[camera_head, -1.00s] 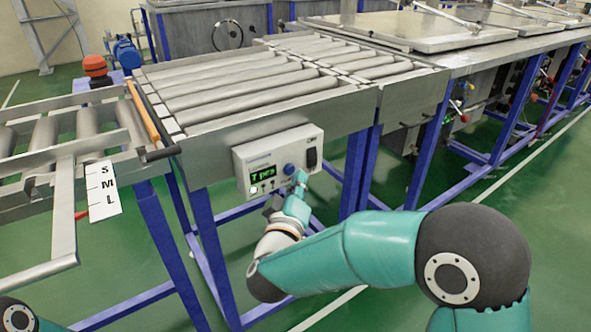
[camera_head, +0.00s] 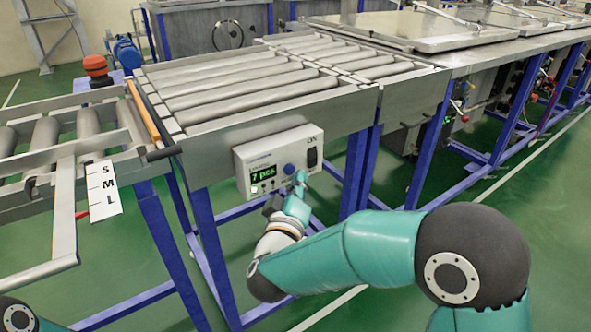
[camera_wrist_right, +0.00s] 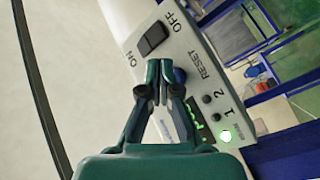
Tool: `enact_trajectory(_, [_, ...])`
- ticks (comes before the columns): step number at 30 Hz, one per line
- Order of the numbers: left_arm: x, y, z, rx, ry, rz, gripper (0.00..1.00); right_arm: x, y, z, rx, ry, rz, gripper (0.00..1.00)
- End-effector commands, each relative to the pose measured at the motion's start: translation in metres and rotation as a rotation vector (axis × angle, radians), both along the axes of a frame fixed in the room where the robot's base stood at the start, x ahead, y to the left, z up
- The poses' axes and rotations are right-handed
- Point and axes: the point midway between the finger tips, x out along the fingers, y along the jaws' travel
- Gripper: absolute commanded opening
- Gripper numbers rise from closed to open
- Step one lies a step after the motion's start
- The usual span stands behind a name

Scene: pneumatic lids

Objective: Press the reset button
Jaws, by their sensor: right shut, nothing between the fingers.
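The white control box (camera_head: 308,138) is fixed to the side of the roller conveyor. It carries a green display reading "7 pcs", a black ON/OFF switch (camera_wrist_right: 153,38) and small buttons marked 1 and 2. The blue reset button (camera_head: 289,168) is on its front; in the right wrist view the blue button (camera_wrist_right: 180,76) shows partly behind my fingers, beside the word RESET. My right gripper (camera_wrist_right: 160,68) is shut and empty, its tips right by the blue button. I cannot tell whether they touch it. In the head view the right gripper (camera_head: 300,178) is just below and right of the button. My left gripper is out of view.
The roller conveyor (camera_head: 225,85) stands above the box on blue legs. A second conveyor with an S-M-L plate (camera_head: 103,192) is at left. Metal lids (camera_head: 385,30) lie at the back right. Green floor is free in front.

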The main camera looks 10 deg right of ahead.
Motion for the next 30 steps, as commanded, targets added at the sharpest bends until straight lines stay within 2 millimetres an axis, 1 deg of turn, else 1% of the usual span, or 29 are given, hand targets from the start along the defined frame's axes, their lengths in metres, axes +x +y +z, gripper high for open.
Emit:
enact_trajectory(5, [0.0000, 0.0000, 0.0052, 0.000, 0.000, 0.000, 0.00, 0.0039, 0.0021, 0.0020, 0.000, 0.000, 0.000, 0.00])
enact_trajectory(30, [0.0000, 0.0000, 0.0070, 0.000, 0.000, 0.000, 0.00, 0.0089, 0.0033, 0.0016, 0.000, 0.000, -0.001, 0.00])
